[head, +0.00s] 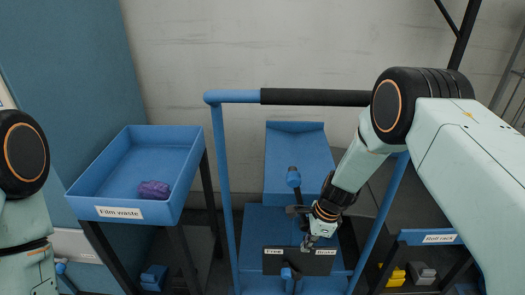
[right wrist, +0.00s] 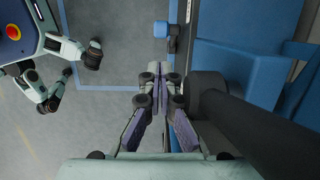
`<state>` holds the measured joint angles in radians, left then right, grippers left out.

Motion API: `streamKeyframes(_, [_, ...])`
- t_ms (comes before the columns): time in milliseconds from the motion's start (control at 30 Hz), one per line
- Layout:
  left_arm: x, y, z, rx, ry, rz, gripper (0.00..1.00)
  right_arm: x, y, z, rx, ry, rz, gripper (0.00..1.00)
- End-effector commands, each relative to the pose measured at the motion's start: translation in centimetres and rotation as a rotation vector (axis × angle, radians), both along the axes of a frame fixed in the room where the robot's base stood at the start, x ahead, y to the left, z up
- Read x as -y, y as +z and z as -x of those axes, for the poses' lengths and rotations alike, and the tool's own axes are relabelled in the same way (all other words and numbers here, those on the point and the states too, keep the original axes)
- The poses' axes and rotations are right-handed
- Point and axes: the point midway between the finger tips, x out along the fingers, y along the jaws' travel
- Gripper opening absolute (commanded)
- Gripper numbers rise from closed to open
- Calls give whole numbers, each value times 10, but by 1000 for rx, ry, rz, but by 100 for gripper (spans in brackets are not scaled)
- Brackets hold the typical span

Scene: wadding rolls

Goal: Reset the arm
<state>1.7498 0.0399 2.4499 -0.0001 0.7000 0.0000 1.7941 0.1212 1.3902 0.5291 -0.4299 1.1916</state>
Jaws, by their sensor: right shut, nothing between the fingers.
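My right arm reaches in from the right in the head view. My right gripper (head: 308,243) points down just above a dark plate (head: 298,262) with two small labels; the right one seems to read "Brake". In the right wrist view the gripper's fingertips (right wrist: 160,72) are together, with nothing between them.
A blue cart frame with a black-gripped handle bar (head: 315,97) stands in front of me. A blue tray labelled "Film waste" (head: 119,212) holds a purple bundle (head: 154,190) at left. A rack labelled "Roll rack" (head: 430,239) is at right, partly behind my arm.

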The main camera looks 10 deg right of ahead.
Motion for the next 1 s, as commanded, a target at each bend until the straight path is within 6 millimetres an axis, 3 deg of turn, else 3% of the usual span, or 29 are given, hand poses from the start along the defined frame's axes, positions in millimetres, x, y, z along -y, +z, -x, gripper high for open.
streamKeyframes(233, [0, 0, 0, 0, 0, 0, 40, 13, -4, -10, 100, 169, 77, 0])
streamKeyframes(367, [0, 0, 0, 0, 0, 0, 40, 29, -20, 14, 162, 418, 201, 0])
streamKeyframes(500, [0, 2, 0, 0, 0, 0, 40, 39, -36, 68, 188, 769, 324, 0])
streamKeyframes(667, [0, 4, 0, 0, 0, 0, 40, 38, -40, 139, 200, 1158, 393, 0])
streamKeyframes(800, [0, 7, 0, 0, 0, 0, 40, 28, -30, 205, 214, 1456, 390, 0])
streamKeyframes(1000, [0, 12, 0, 0, 0, 0, 40, 9, -3, 291, 224, 1710, 301, 0])
